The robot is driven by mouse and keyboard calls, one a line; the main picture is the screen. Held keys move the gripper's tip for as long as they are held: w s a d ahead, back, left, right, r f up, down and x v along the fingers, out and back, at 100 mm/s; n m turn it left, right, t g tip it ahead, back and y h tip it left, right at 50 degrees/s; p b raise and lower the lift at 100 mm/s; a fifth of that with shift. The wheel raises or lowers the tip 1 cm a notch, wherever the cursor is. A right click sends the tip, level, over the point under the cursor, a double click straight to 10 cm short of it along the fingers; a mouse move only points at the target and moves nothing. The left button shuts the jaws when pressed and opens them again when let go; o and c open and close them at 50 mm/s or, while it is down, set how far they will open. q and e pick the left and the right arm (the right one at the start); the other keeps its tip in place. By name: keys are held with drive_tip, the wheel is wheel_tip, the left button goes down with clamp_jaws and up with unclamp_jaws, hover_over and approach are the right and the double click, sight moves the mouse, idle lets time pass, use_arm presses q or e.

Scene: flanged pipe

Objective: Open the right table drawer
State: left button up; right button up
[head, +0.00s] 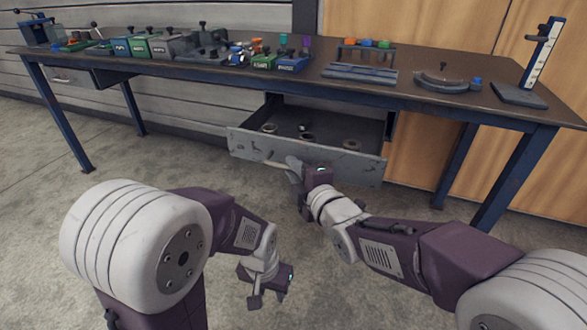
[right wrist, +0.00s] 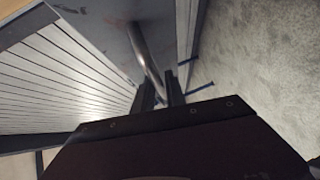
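The right table drawer (head: 350,165) is pulled well out from under the table, so its inside shows in the head view. Its bar handle (head: 272,163) is on the front panel; in the right wrist view the handle (right wrist: 147,55) runs down between the two fingers. My right gripper (head: 292,172) is at the handle, with its fingers closed around the bar; their exact contact is hard to see. My left gripper (head: 268,296) hangs low over the floor, away from the drawer, with its fingers apart and empty.
The table (head: 440,98) carries bins, colored parts, fixtures and an upright gauge (head: 541,55) at the right. Small round parts (head: 350,143) lie in the drawer. A second drawer (head: 75,76) at the left is shut. Blue table legs (head: 510,175) stand on either side; the floor in front is clear.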

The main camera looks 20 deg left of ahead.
drive_tip(key=shift+o, duration=0.7)
drive_tip(key=shift+s+d+r, duration=0.15)
drive_tip(key=shift+s, duration=0.05)
drive_tip(key=p+v, duration=0.3)
drive_tip(key=v, duration=0.5)
drive_tip(key=shift+s+d, duration=0.2)
